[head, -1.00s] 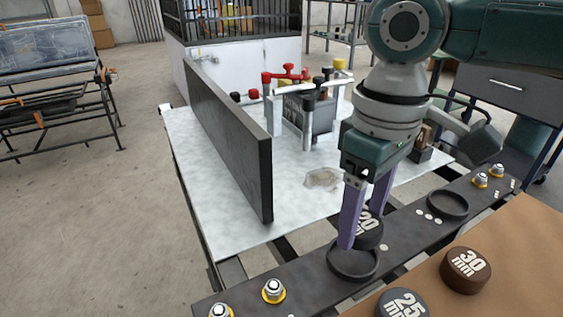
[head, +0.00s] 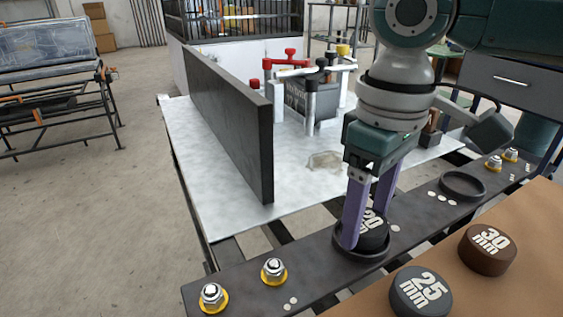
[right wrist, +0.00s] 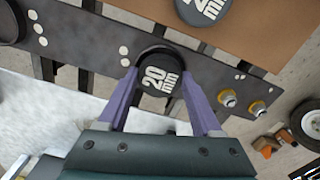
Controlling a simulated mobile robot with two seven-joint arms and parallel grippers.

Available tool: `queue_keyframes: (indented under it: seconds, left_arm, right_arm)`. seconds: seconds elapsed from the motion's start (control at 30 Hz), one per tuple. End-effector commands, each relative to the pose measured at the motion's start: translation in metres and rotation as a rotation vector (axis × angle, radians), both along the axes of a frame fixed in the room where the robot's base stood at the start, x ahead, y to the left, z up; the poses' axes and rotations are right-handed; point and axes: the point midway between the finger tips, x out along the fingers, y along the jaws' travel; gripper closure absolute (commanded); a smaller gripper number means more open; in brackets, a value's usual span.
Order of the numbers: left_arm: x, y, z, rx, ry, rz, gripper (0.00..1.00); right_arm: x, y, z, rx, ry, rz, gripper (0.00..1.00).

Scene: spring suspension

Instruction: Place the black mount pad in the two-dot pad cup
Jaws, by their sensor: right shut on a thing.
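My right gripper (head: 370,215) is shut on the black mount pad (head: 373,228), marked 20 mm. It holds the pad upright at a dark round cup (head: 358,255) on the dark rail. The right wrist view shows the pad (right wrist: 160,79) between the purple fingers, with the cup's rim (right wrist: 152,50) curving behind it. Two pale dots (right wrist: 124,56) lie on the rail beside this cup. The pad overlaps the cup; whether it rests on the bottom I cannot tell. An empty cup (head: 463,186) with three dots beside it lies farther right. My left gripper is not in view.
A dark grey 25 mm pad (head: 421,290) and a brown 30 mm pad (head: 488,249) lie on the brown surface (head: 530,235) in front. Bolts with yellow rings (head: 273,271) stand on the rail. A tall dark plate (head: 228,120) stands on the pale table behind.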

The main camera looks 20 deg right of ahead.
Motion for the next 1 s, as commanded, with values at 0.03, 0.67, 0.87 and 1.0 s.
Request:
queue_keyframes:
  seconds: [0.03,0.67,0.87,1.0]
  left_arm:
    - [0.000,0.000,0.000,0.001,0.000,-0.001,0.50]
    - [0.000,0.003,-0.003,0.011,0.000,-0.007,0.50]
    - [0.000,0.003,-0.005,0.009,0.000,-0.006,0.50]
    - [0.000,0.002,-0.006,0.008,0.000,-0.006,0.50]
  right_arm:
    - [0.000,0.000,-0.001,0.000,0.000,0.000,0.97]
    - [-0.001,-0.001,-0.018,-0.004,0.003,0.000,0.98]
    - [-0.001,-0.002,-0.024,-0.005,0.003,0.003,0.98]
    - [-0.001,-0.002,-0.027,-0.005,0.003,0.004,0.98]
